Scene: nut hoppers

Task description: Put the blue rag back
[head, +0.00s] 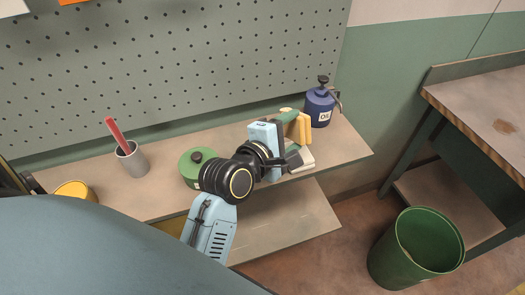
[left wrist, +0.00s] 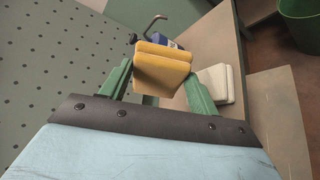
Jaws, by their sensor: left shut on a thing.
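My left gripper (head: 297,132) is shut on a folded yellow rag (head: 303,124), held over the right end of the shelf (head: 345,150). In the left wrist view the yellow rag (left wrist: 162,68) sits between the two green fingers. A folded white rag (head: 303,157) lies on the shelf just below and beside the gripper; it also shows in the left wrist view (left wrist: 216,80). I see no blue rag in either view. My right gripper is not in view.
A blue oil can (head: 319,105) stands close behind the held rag. A green round tin (head: 193,168), a grey cup (head: 132,160) with a red-handled item and a yellow container (head: 76,190) stand further left. A green bin (head: 415,250) stands on the floor at right, by a workbench (head: 480,100).

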